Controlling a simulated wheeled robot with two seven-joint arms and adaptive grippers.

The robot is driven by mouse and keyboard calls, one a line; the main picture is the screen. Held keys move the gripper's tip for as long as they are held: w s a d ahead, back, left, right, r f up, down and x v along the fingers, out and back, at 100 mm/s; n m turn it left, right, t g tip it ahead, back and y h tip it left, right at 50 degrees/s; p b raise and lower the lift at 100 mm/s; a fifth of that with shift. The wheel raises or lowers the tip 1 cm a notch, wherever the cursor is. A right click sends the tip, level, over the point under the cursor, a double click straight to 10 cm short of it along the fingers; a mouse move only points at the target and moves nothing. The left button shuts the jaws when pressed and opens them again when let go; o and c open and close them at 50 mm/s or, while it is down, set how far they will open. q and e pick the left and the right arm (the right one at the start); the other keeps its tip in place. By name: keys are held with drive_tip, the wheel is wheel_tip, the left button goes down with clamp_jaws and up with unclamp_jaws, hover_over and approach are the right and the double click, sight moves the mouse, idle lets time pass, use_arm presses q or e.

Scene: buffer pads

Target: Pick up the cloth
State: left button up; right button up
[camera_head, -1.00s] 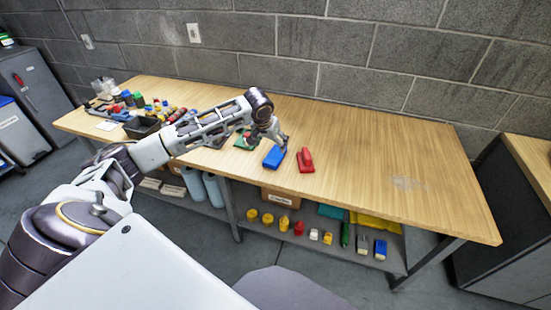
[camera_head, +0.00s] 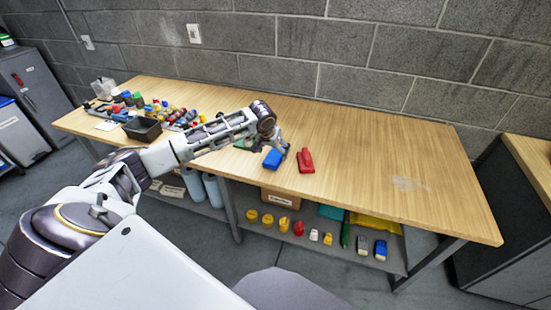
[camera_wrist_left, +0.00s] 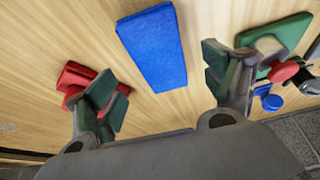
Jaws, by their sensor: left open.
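The cloth appears to be the flat blue rectangle (camera_head: 271,160) lying on the wooden table, partly hidden by my gripper. In the left wrist view the blue cloth (camera_wrist_left: 155,48) lies flat between and ahead of the fingers. I cannot tell whether a finger touches the cloth. My right gripper is not in view.
A red block-like item (camera_head: 306,160) lies just right of the cloth, close to one finger. A green pad (camera_wrist_left: 280,40) with a red knob lies by the other finger. A black tray (camera_head: 142,129) and small items crowd the table's left. The table's right half is mostly clear.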

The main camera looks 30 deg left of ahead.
sight(275, 155)
use_arm(q)
drive_tip(key=x, duration=0.3)
drive_tip(key=shift+w+f, duration=0.2)
drive_tip(key=shift+f, duration=0.4)
drive_tip(key=c, duration=1.1)
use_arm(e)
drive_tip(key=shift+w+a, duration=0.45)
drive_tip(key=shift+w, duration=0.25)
use_arm(q)
drive_tip(key=shift+r, duration=0.1)
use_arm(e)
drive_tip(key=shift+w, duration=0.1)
